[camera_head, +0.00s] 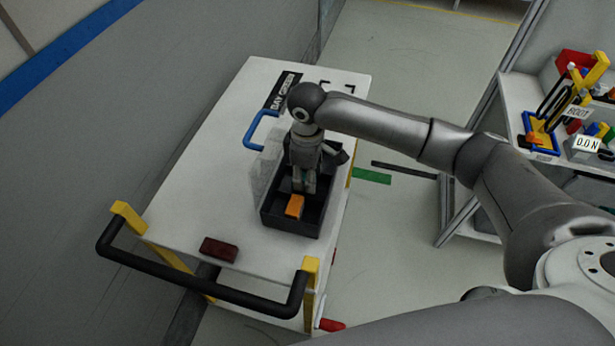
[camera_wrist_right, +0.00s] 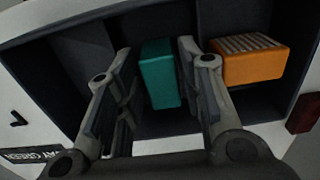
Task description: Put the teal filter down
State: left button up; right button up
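The teal filter (camera_wrist_right: 160,74) is a teal block in the black tray (camera_wrist_right: 60,62), seen in the right wrist view. My right gripper (camera_wrist_right: 157,75) is open, with one finger on each side of the filter and a narrow dark gap on both sides. In the head view my right gripper (camera_head: 303,186) points down into the black tray (camera_head: 290,227) and mostly hides the filter. The filter appears to rest in the tray, but its underside is hidden. My left gripper is not in view.
An orange block (camera_head: 295,206) sits in the tray beside my right gripper. The tray is on a white cart top (camera_head: 190,200) with a dark red block (camera_head: 219,249), a blue handle (camera_head: 258,130) and a black push bar (camera_head: 200,288). Shelves with bins stand right. The cart's left side is clear.

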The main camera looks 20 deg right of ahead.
notch_tip(320, 180, up, 11)
jog(key=b, duration=0.1)
jog(key=shift+b, duration=0.35)
dwell(0.3)
